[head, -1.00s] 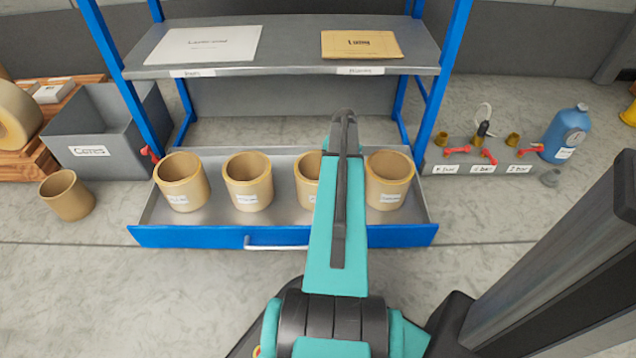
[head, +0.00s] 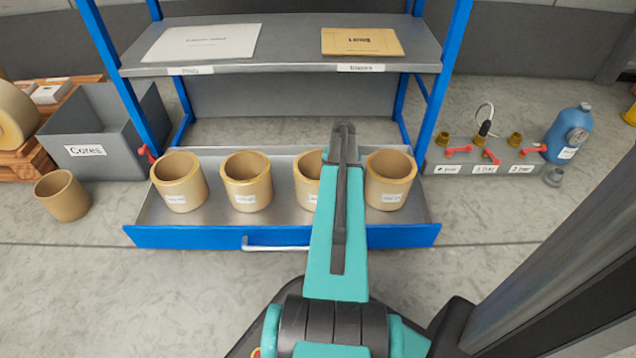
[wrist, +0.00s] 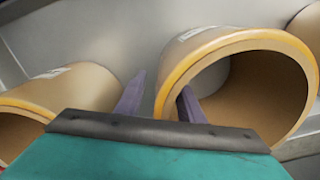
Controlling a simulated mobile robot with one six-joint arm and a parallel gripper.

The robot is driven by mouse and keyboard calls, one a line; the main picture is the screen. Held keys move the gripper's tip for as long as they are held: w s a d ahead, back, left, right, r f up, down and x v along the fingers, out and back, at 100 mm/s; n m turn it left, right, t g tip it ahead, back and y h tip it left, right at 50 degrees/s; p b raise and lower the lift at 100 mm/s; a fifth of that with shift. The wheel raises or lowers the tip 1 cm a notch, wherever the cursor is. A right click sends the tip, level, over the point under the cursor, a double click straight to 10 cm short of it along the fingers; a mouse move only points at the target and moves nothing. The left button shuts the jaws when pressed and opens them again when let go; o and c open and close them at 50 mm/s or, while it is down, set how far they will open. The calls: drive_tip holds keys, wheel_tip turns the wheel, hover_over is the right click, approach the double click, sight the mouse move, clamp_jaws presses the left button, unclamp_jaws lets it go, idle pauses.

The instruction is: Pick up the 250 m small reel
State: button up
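Several tan, open-topped cylindrical reels stand in a row in the open blue-fronted drawer (head: 285,237): far left (head: 180,183), second (head: 247,182), third (head: 307,183) and far right (head: 389,182). Each has a small white label. The print is too small to read, so I cannot tell which is the 250 m small reel. My gripper (head: 345,130) is over the drawer, its arm hiding part of the third reel. In the wrist view my gripper (wrist: 158,98) is open, with one finger inside the mouth of a reel (wrist: 195,60) and the other outside its wall, beside another reel (wrist: 75,88).
A grey shelf (head: 285,55) with a white sheet and a tan envelope hangs above the drawer. Left are a grey box marked Cores (head: 88,150) and a loose reel (head: 62,196). Right are a valve block (head: 480,168) and a blue bottle (head: 568,132). The floor in front is clear.

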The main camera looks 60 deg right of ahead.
idle(0.3)
clamp_jaws()
idle(1.3)
